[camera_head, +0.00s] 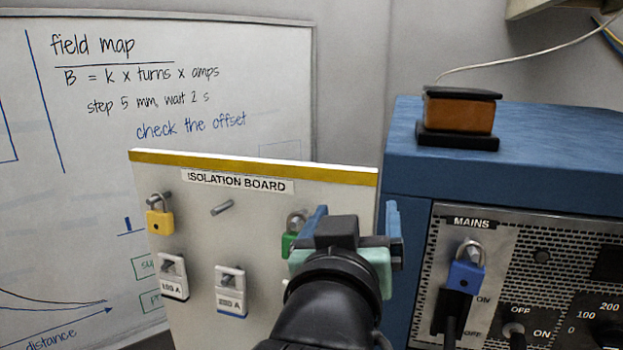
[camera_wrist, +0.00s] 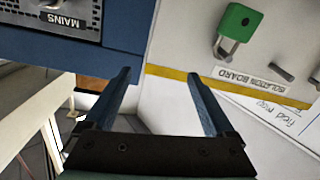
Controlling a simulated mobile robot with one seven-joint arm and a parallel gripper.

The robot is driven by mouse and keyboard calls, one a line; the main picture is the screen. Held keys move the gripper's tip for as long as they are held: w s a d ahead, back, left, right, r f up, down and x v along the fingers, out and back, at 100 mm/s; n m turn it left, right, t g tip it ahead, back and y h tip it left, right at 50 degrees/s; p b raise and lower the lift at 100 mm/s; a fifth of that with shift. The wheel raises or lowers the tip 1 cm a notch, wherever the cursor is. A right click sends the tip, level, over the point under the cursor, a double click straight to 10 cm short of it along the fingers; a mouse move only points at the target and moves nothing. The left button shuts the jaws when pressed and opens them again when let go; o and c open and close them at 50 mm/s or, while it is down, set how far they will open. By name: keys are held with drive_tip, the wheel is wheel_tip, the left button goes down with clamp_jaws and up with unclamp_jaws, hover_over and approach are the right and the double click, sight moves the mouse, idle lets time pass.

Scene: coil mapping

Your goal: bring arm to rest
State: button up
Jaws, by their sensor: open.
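My gripper (camera_head: 355,222) is open and empty in front of the right part of the white isolation board (camera_head: 200,240), by the left side of the blue cabinet. In the wrist view its two blue fingers (camera_wrist: 158,76) stand apart with nothing between them. A green padlock (camera_head: 289,241) hangs on a board peg, partly hidden behind my gripper; it also shows whole in the wrist view (camera_wrist: 237,24). My dark wrist covers the board's lower right.
The board also bears a yellow padlock (camera_head: 160,221), two white tags (camera_head: 173,277) and an empty peg (camera_head: 222,208). The blue cabinet (camera_head: 560,140) has a coil (camera_head: 458,112) on top and a blue padlock (camera_head: 465,276) at MAINS. A whiteboard (camera_head: 220,60) stands behind.

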drive_tip(key=a+f+y, duration=0.3)
drive_tip(key=a+f, duration=0.1)
drive_tip(key=f, duration=0.2)
drive_tip(key=s+r+t, duration=0.5)
drive_tip(key=s+r, duration=0.1)
drive_tip(key=r, duration=0.6)
drive_tip(key=s+a+r+t+y, duration=0.1)
drive_tip(key=s+r+t, duration=0.4)
drive_tip(key=r, duration=0.8)
drive_tip(key=shift+s+r+n, duration=0.2)
drive_tip(key=shift+s+n, duration=0.2)
drive_tip(key=shift+s, duration=0.85)
